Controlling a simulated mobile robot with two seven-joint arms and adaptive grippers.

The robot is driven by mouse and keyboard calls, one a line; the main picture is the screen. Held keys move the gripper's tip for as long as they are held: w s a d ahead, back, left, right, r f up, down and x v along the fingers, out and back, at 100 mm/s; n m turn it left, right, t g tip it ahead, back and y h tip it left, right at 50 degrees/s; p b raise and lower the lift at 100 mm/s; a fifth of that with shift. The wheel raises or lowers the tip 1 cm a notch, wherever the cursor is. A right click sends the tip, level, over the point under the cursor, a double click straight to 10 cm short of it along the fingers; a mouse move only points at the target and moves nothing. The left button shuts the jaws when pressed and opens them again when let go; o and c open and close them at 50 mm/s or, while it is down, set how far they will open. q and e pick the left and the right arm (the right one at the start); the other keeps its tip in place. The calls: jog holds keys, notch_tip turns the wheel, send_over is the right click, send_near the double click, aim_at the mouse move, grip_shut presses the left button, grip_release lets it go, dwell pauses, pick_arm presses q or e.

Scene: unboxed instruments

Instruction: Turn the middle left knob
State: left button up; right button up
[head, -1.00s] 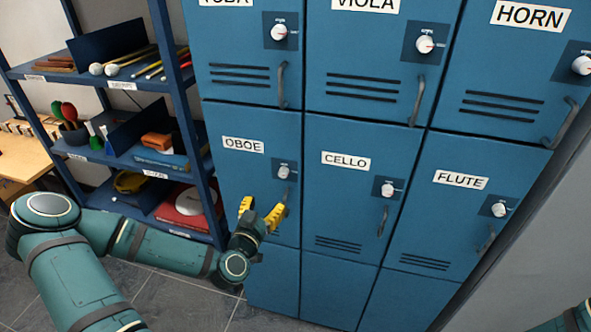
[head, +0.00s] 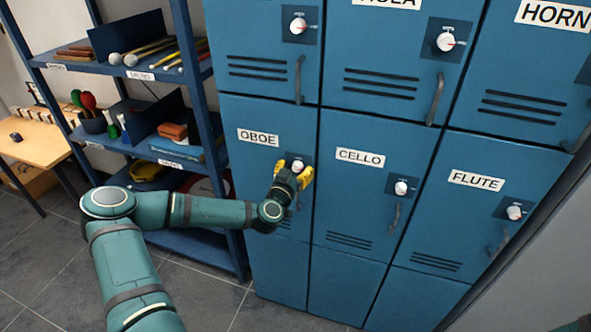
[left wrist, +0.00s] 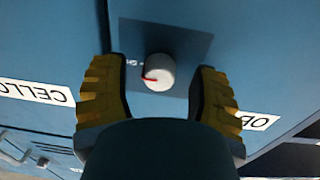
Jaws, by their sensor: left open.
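The middle left knob is the white dial (head: 298,166) on a dark square plate on the OBOE locker door (head: 245,165). My left gripper (head: 294,172) is at this dial, with its yellow fingers open. In the left wrist view the white knob (left wrist: 160,72) with a red mark sits between the two open yellow fingers (left wrist: 158,95), with a gap on each side. I see no finger touching it. The OBOE door's handle is mostly hidden behind my gripper in the head view. My right gripper is not in view.
Other lockers carry similar dials, including the CELLO dial (head: 401,188), the FLUTE dial (head: 515,212) and a dial above OBOE (head: 299,26). Handles stick out from the doors. A blue shelf rack (head: 208,120) with instruments stands left of the lockers. Grey floor lies open in front.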

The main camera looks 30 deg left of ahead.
pick_arm(q)
grip_shut()
jog(key=shift+n+b, duration=1.3)
jog(key=shift+n, duration=0.3)
jog(key=n+b, duration=0.1)
jog(key=n, duration=0.2)
jog(key=shift+n+b, duration=0.3)
jog(key=shift+n, duration=0.1)
jog(key=n+b, duration=0.1)
jog(key=n, duration=0.4)
jog(key=shift+n+y+b, duration=0.3)
jog(key=shift+y+b, duration=0.05)
jog(key=shift+y, duration=0.05)
jog(key=n+b, duration=0.1)
jog(key=n, duration=0.4)
jog(key=shift+n, duration=0.4)
